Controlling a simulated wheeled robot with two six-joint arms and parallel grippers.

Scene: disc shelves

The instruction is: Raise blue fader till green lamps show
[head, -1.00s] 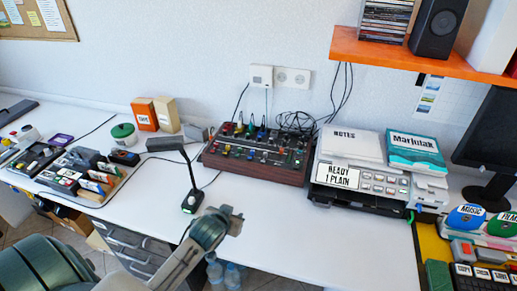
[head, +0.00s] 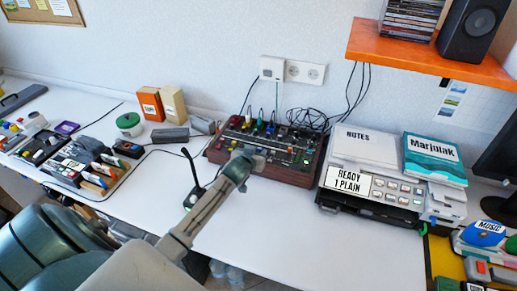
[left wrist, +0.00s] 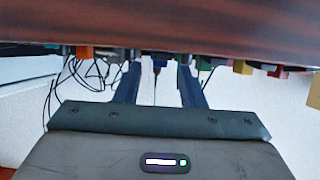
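The mixer (head: 280,172), a dark panel with brown wooden sides, stands at the back of the white desk. Small coloured caps and plugs show on it; which one is the blue fader, and whether any lamps are green, is too small to tell. My left gripper (head: 258,160) is over the mixer's front edge and hides part of its panel. In the left wrist view the left gripper's two fingers (left wrist: 159,80) are apart, with a gap between them. My right gripper is not in view.
A desk microphone (head: 190,180) stands close to the left of my arm. The label printer (head: 385,185), reading READY 1 PLAIN, stands right of the mixer. Loose black cables (head: 308,118) lie behind the mixer. The desk (head: 265,225) in front is clear.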

